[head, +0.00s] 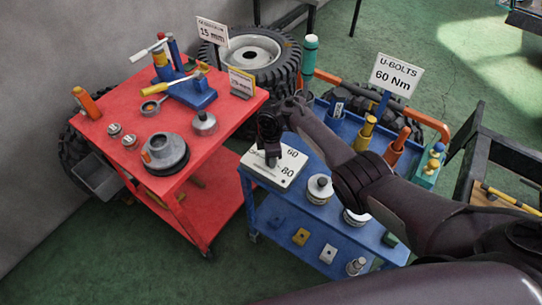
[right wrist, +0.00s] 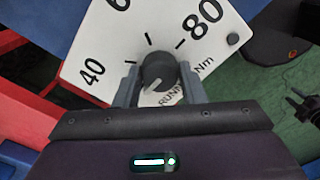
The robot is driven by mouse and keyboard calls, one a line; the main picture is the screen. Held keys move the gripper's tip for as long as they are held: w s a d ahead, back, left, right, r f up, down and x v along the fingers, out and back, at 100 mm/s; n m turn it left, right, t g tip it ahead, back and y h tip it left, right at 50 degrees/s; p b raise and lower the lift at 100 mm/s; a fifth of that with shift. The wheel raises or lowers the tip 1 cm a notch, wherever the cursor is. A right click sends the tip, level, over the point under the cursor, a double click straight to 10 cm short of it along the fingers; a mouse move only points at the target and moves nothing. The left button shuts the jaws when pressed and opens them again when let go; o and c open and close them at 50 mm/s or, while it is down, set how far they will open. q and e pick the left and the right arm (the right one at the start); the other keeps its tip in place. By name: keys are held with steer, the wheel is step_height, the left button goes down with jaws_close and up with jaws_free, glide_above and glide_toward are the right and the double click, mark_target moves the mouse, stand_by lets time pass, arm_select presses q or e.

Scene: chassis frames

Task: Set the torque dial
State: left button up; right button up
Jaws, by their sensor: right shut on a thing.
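A pale line on the knob points down and left in that view. My right gripper (right wrist: 160,85) has one finger on each side of the knob and is shut on it. In the head view my right gripper (head: 271,157) hides the knob. A sign (head: 396,75) reads U-BOLTS 60 Nm. My left gripper is not in view.
The blue cart (head: 330,225) also bears weight-like metal pieces (head: 319,189) and several bottles close to my right arm. A red cart (head: 130,105) with tools stands at the left. Tyres (head: 262,60) stand behind. Green floor lies between the carts.

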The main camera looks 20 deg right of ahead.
stand_by(0.4)
steer(key=o, duration=1)
step_height(320, 180, up, 8)
steer(key=shift+f+p, duration=0.1)
steer(key=shift+p, duration=0.75)
